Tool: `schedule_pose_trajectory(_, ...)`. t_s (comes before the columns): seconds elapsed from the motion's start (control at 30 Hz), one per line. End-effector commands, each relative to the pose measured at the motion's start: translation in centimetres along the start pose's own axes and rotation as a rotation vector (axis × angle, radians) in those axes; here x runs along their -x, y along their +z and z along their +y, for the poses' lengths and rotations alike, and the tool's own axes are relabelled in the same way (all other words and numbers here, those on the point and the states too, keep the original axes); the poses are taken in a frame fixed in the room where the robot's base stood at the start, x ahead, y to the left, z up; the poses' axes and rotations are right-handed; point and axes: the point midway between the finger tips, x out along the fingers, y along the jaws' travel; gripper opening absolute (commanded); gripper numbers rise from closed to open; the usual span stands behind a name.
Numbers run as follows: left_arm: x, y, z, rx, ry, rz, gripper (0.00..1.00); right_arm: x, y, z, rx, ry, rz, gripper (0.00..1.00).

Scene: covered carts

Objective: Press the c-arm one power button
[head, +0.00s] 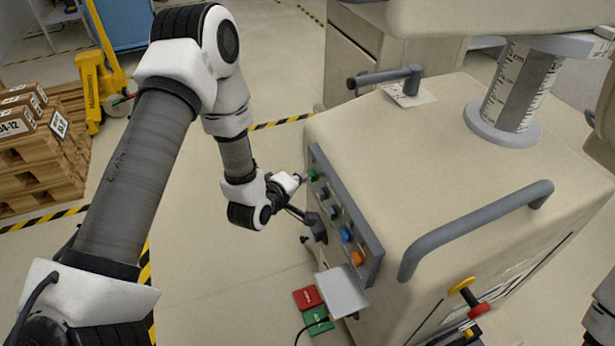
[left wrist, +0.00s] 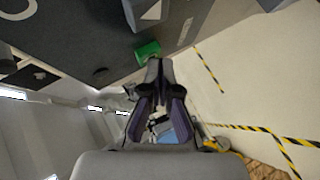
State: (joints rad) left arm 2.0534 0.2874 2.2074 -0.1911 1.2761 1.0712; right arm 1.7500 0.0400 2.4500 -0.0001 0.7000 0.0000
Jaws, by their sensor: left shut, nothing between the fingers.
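The c-arm cart (head: 440,150) is a cream box with a dark grey button panel (head: 348,222) on its left side. A green button (head: 313,175) sits at the panel's far end; it also shows in the left wrist view (left wrist: 147,50). No label on it is readable. My left gripper (head: 301,178) is shut and empty, its tips pointing at the panel right by the green button. In the left wrist view the closed fingertips (left wrist: 154,64) lie just below the green button. Whether they touch it I cannot tell. My right gripper is not in view.
Blue buttons (head: 346,235) and an orange button (head: 357,259) follow along the panel. A grey handle (head: 475,228) rises from the cart top. Red and green pedals (head: 312,308) lie on the floor below. Pallets with boxes (head: 38,150) stand at left; floor between is clear.

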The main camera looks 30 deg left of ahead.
Motion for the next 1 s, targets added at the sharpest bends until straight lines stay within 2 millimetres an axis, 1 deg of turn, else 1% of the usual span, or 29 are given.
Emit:
schedule_pose_trajectory(0.27,0.9,-0.6,-0.6,0.001,-0.001,-0.001,0.0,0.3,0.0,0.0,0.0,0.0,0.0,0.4)
schedule_pose_trajectory(0.57,1.0,-0.7,-0.7,0.0,-0.001,0.0,0.0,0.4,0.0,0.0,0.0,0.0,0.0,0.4)
schedule_pose_trajectory(0.67,1.6,-1.2,-1.1,0.003,-0.003,0.001,0.0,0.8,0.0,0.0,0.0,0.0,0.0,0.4)
schedule_pose_trajectory(1.0,4.5,-3.3,-3.0,0.003,-0.004,0.001,0.0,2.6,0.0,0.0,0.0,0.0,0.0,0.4)
